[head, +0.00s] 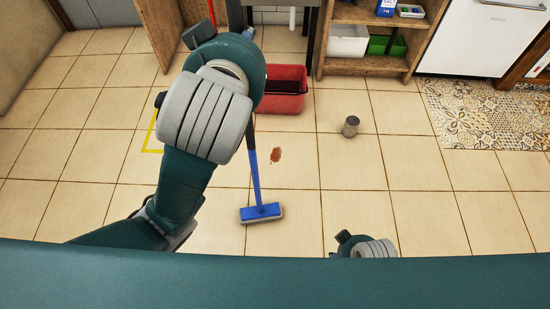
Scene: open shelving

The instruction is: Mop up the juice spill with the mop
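The mop has a blue head (262,211) with a pale pad flat on the floor tiles. Its blue handle (253,170) rises, darker higher up, and passes behind my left arm. A small reddish-brown juice spill (275,155) lies on the tiles just right of the handle and beyond the mop head, apart from it. My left arm reaches up the middle of the view; its wrist hides most of the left gripper, so its fingers and any hold on the handle cannot be made out. Only a part of my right arm shows at the bottom; its gripper is out of view.
A red bucket (287,102) stands beyond the spill. A grey can (351,126) stands to the right. A yellow outline (151,151) is partly hidden by my arm. Wooden shelving (365,64) with bins and a patterned mat (490,112) lie farther back. Front right floor is clear.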

